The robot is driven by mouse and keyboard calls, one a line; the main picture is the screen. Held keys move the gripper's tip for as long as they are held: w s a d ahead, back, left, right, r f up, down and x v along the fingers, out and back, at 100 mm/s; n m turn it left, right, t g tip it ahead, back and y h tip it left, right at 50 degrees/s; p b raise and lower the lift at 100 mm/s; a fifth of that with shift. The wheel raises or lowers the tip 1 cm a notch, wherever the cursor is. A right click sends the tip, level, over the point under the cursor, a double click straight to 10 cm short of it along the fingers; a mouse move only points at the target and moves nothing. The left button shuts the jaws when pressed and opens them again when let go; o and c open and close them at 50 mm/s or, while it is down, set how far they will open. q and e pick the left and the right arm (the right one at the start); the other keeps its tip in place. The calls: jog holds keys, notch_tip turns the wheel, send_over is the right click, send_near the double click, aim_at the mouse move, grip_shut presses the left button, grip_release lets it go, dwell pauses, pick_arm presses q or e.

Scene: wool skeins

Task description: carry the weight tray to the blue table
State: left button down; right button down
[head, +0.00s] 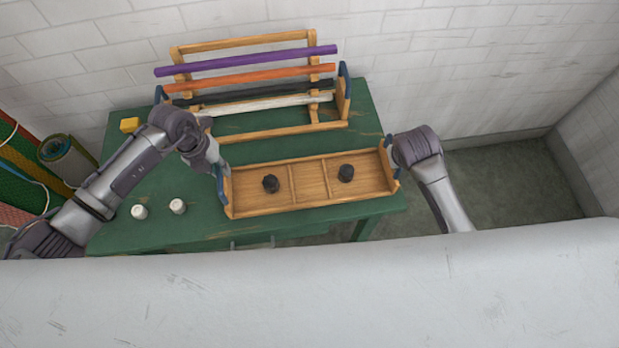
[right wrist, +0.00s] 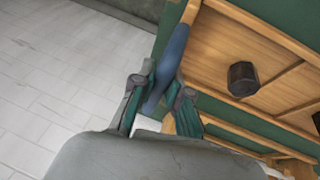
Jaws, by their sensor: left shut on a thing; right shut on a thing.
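The weight tray (head: 310,204) is a long wooden tray with dividers and a blue handle at each end. One dark weight (head: 271,183) sits in its left compartment and another dark weight (head: 346,172) in its right one; the narrow middle one is empty. My left gripper (head: 221,172) is shut on the left handle. My right gripper (right wrist: 160,92) is shut on the right handle (right wrist: 172,58), shown in the right wrist view. The tray is over the front right of a green table (head: 190,230); I cannot tell whether it touches the top. No blue table shows.
A wooden rack (head: 250,43) with purple, orange, dark and white rods stands at the back of the green table. Two white pieces (head: 177,206) and a yellow block (head: 130,125) lie at left. Bare floor (head: 510,185) is open to the right.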

pick_arm(q)
jog(key=shift+w+r, duration=0.15)
jog(key=shift+r, duration=0.1)
pick_arm(e)
jog(key=shift+w+r, duration=0.1)
jog(key=shift+r, duration=0.15)
